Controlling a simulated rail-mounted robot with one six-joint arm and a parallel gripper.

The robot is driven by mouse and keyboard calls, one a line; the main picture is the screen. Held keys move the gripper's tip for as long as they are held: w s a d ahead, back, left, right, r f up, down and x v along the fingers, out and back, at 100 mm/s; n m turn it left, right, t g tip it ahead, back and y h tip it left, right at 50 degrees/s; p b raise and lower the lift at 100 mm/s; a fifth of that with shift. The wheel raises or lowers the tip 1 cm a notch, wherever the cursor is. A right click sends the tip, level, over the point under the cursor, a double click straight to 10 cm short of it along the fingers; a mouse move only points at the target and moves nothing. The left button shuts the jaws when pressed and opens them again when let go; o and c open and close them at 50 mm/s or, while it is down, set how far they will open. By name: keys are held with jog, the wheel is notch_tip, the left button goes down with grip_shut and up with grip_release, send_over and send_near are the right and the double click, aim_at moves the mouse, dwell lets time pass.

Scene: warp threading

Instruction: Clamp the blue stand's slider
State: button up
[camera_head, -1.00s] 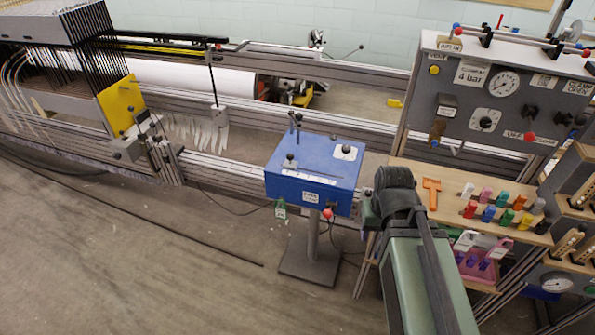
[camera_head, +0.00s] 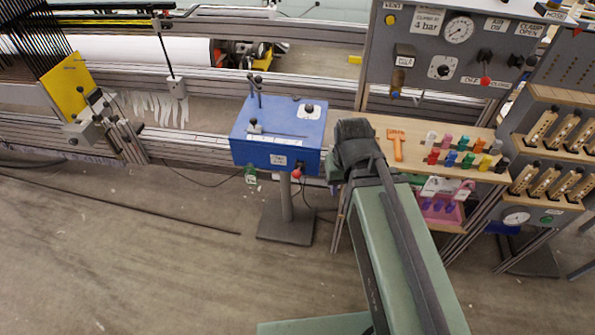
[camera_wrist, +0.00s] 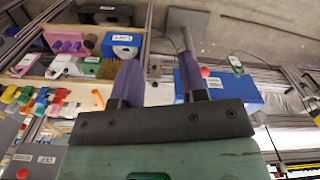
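The blue stand (camera_head: 272,150) is a blue box on a grey post with a flat foot. Its top carries a slot with a small black knob (camera_head: 254,126), which appears to be the slider, and upright black-knobbed levers (camera_head: 256,92). A red knob (camera_head: 297,172) sits on its front. In the wrist view the blue box (camera_wrist: 235,95) is partly behind my right finger; its slider cannot be made out. My gripper (camera_wrist: 162,48) is open and empty, its two purple-grey fingers apart. In the head view the gripper itself cannot be made out.
A wooden shelf (camera_head: 425,165) with an orange tool (camera_head: 397,143) and several coloured pegs lies right of the stand. A grey gauge panel (camera_head: 425,72) rises behind it. Loom rails (camera_head: 200,140) run behind the stand. Floor in front is clear.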

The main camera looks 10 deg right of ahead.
jog(key=shift+m+t, duration=0.3)
jog(key=shift+t, duration=0.1)
jog(key=w+a, duration=0.2)
jog(key=w, duration=0.2)
jog(key=w+a+f+b, duration=0.1)
jog(key=w+a, duration=0.1)
jog(key=w, duration=0.3)
jog(key=w+a, duration=0.2)
jog(key=w, duration=0.3)
jog(key=shift+w+f, duration=0.2)
jog(key=shift+f, duration=0.15)
grip_shut()
jog(key=w+a+m+t, duration=0.1)
jog(key=w+m, duration=0.1)
jog(key=w, duration=0.4)
jog(key=shift+a+m, duration=0.3)
jog(key=shift+a, duration=0.05)
jog(key=f+b, duration=0.8)
jog(key=b, duration=0.1)
jog(key=a+f+b, duration=0.1)
jog(key=f+b, duration=0.3)
jog(key=f, duration=0.1)
jog(key=shift+w+b, duration=0.35)
jog(key=shift+s+a+f, duration=0.1)
jog(key=shift+f, duration=0.2)
jog(key=shift+r, duration=0.1)
